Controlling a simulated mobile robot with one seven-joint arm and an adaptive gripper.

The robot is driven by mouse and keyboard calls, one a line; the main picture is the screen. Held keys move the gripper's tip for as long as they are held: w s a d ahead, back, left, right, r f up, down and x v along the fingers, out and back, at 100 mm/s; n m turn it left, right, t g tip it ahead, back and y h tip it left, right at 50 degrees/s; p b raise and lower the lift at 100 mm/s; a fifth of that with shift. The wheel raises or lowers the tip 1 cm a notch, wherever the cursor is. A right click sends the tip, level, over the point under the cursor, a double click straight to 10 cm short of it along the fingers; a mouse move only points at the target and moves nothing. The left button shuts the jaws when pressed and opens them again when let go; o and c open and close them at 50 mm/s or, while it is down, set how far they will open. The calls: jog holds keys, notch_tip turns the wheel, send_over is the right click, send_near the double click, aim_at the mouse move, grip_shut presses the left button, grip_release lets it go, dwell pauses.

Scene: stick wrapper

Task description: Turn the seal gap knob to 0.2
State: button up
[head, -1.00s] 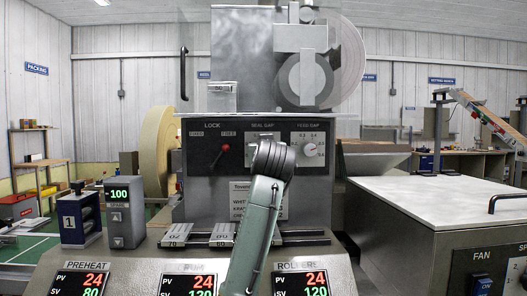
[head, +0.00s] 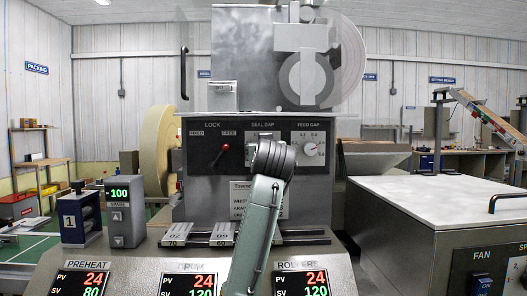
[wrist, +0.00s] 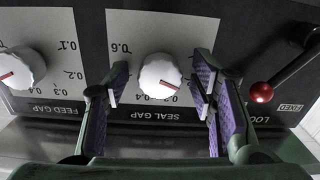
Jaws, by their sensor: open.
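The seal gap knob (wrist: 160,75) is a white round dial with a red pointer mark. In the wrist view the panel is upside down, and the red mark points to the lower right. A 0.6 label shows at the knob's upper left and a 0.4 label just below it; other numbers are partly hidden by my fingers. My gripper (wrist: 160,92) is open, with one purple-padded finger to each side of the knob and a gap on both sides. In the head view my arm hides the knob; only the top of the seal gap plate (head: 262,126) shows.
The feed gap knob (wrist: 22,68) is left of my gripper in the wrist view. The lock lever (wrist: 290,70) with its red ball is close on the right. Sliding plates (head: 192,238) and display panels lie below the panel. A white-topped cabinet (head: 440,205) stands right.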

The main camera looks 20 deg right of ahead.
jog(key=v, duration=1.2)
jog(key=shift+s+f, duration=0.1)
